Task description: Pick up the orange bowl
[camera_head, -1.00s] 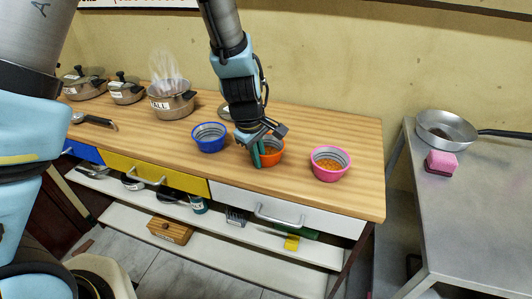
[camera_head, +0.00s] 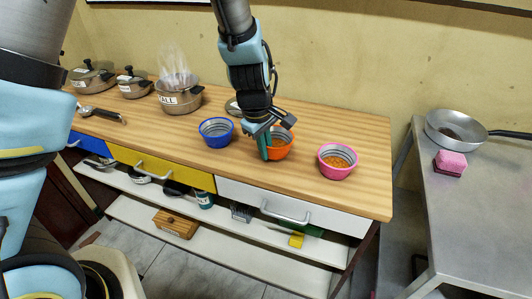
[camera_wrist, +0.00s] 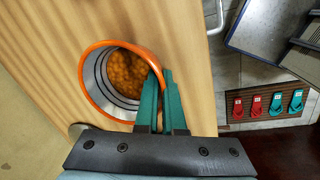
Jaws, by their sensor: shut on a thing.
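The orange bowl (camera_head: 283,147) is on or just above the wooden counter, between a blue bowl and a pink bowl. The wrist view shows its orange rim (camera_wrist: 88,60), ribbed grey inner wall and small orange-brown pieces inside. My gripper (camera_head: 266,157) comes down from above at the bowl's left side in the head view. Its teal fingers (camera_wrist: 160,78) are shut on the rim of the orange bowl, one finger inside and one outside. The fingers hide a bit of the rim. I cannot tell whether the bowl's base touches the counter.
The blue bowl (camera_head: 216,133) stands close on the left, the pink bowl (camera_head: 337,161) on the right. A steaming pot (camera_head: 180,96) is further left. A metal table (camera_head: 475,220) at right holds a pan (camera_head: 455,130) and a pink sponge (camera_head: 451,161). Free counter lies right of the pink bowl.

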